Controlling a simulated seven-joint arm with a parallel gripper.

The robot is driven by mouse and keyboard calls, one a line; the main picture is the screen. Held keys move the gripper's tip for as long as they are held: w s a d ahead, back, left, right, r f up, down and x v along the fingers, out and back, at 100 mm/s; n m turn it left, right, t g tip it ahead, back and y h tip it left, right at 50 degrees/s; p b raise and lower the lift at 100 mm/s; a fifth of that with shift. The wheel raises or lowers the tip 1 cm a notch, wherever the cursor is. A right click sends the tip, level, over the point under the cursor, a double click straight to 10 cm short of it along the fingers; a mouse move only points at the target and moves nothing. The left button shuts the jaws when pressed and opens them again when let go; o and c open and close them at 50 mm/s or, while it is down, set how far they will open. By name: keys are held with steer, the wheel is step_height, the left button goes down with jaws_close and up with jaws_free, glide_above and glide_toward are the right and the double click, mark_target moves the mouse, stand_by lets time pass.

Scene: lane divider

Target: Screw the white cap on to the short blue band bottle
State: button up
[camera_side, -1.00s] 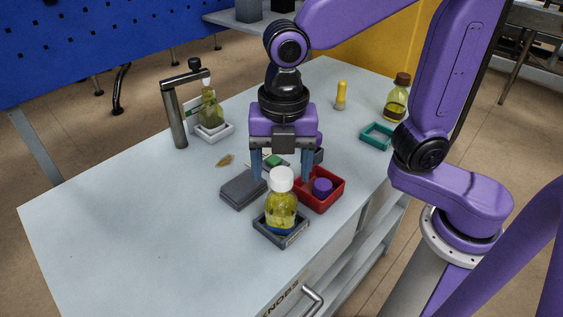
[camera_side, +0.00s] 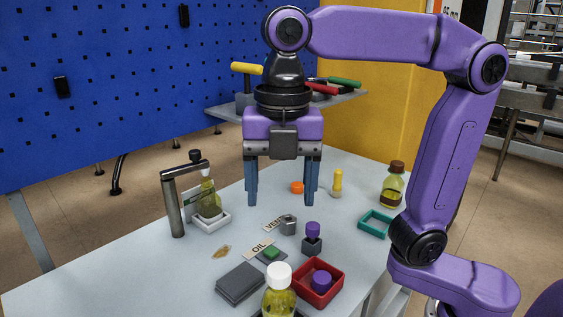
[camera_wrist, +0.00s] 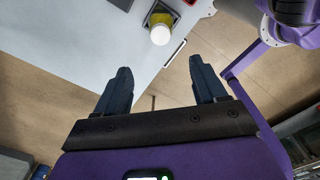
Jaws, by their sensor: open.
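The short bottle (camera_side: 279,302) of yellow liquid stands upright at the front of the table, cut off by the lower picture edge. Its blue band is out of view now. The white cap (camera_side: 279,273) sits level on top of its neck; how tight it is cannot be told. In the wrist view the white cap (camera_wrist: 160,34) shows from above, beyond the fingertips. My gripper (camera_side: 282,200) is open and empty, fingers pointing down, raised well above the table and apart from the cap. Its two fingers (camera_wrist: 160,68) stand wide apart in the wrist view.
A red tray (camera_side: 338,283) with a purple cap (camera_side: 321,280) stands right of the bottle. A dark grey block (camera_side: 240,284) lies to its left. Behind are a clamp stand (camera_side: 172,205), a teal frame (camera_side: 362,222) and a brown-capped bottle (camera_side: 393,188). The left table surface is clear.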

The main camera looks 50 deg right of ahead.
steer(key=shift+r, duration=1.7)
steer(key=shift+c, duration=0.4)
steer(key=shift+f, duration=0.1)
steer(key=c, duration=0.3)
steer(key=n, duration=0.3)
glide_above(279, 269)
step_height(279, 269, down, 11)
steer(key=shift+c, duration=0.2)
steer(key=shift+f, duration=4.5)
steer(key=c, duration=0.5)
steer(key=shift+m, duration=0.7)
